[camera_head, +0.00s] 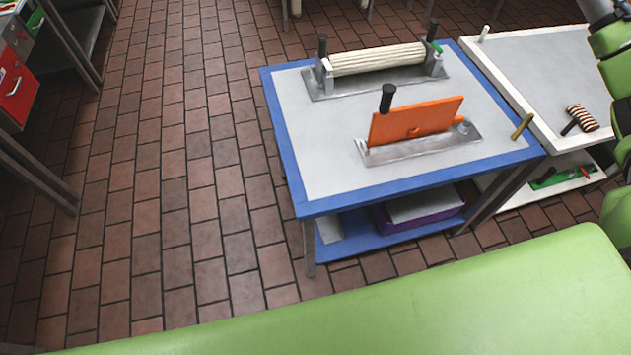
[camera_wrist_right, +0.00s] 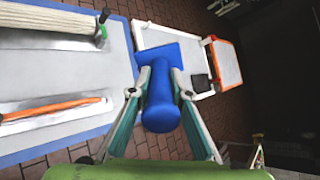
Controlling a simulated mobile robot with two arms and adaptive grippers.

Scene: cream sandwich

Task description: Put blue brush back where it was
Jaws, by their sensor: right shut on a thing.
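The blue brush (camera_wrist_right: 160,111) is between the fingers of my right gripper (camera_wrist_right: 159,88) in the right wrist view. Its thick rounded end faces the camera, and a flat blue part shows beyond the fingers. My right gripper is shut on it, clear of the blue-edged table (camera_wrist_right: 60,149) and to the right of it in that view. The brush and my right gripper do not show in the head view. My left gripper is in neither view.
The blue-edged table (camera_head: 306,185) bears a cream roller (camera_head: 378,59) on a metal frame and an orange plate (camera_head: 415,121) on a metal base. A white table (camera_head: 550,70) beside it bears a striped roller (camera_head: 582,117). Bare brick floor (camera_head: 180,170) lies left.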

